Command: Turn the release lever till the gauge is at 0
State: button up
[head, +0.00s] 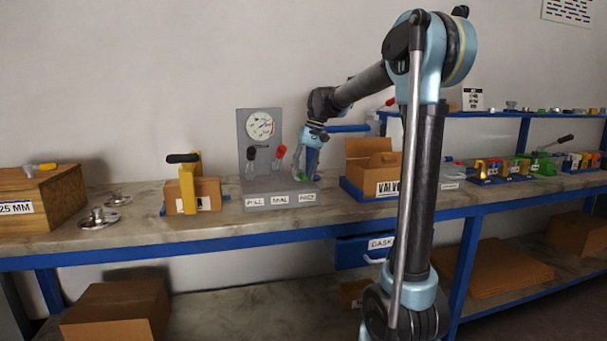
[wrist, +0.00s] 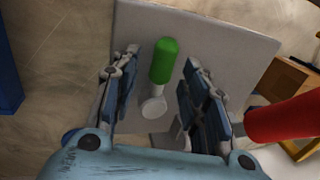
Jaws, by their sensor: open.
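A grey panel stand (head: 244,125) on the bench carries a round white gauge (head: 260,125); its needle is too small to read surely. A black-handled lever (head: 251,154) and a red-handled lever (head: 280,152) stand upright on the stand. A green-handled lever is at the stand's right end, mostly hidden by my gripper (head: 308,165) in the head view. In the wrist view the green handle (wrist: 163,61) lies between the open fingers of my gripper (wrist: 161,70), with a visible gap on each side. The red handle (wrist: 285,118) is just right of the right finger.
Labels (head: 280,199) sit on the stand's front; their words are hard to read. A cardboard box (head: 370,160) in a blue tray is close to the right. A yellow clamp-like part (head: 187,190) with a black handle stands left.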

jog(key=shift+a+f, duration=0.1)
jog(key=shift+f, duration=0.2)
grip_shut()
